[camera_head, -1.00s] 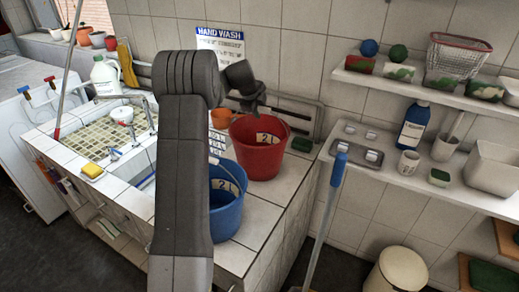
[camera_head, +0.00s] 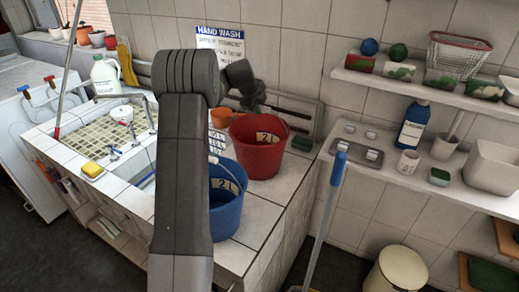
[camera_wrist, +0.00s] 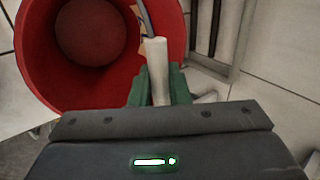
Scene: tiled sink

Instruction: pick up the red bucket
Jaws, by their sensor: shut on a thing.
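The red bucket (camera_head: 262,155), marked "2 L", is upright on the tiled counter behind a blue bucket. In the wrist view its open red inside (camera_wrist: 55,85) fills the upper left. My gripper (camera_wrist: 158,88) is shut on the pale grip of the bucket's handle (camera_wrist: 157,60), with a green finger on each side of it. In the head view my gripper (camera_head: 258,104) is just above the bucket's rear rim, partly hidden behind my arm. I cannot tell whether the bucket's base is clear of the counter.
The blue bucket (camera_head: 226,205) is close in front, partly behind my arm. An orange pot (camera_head: 221,117) is at the back left. A blue-topped pole (camera_head: 330,205) leans at the right counter edge. The tiled wall is close behind, with a shelf (camera_head: 430,185) at right.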

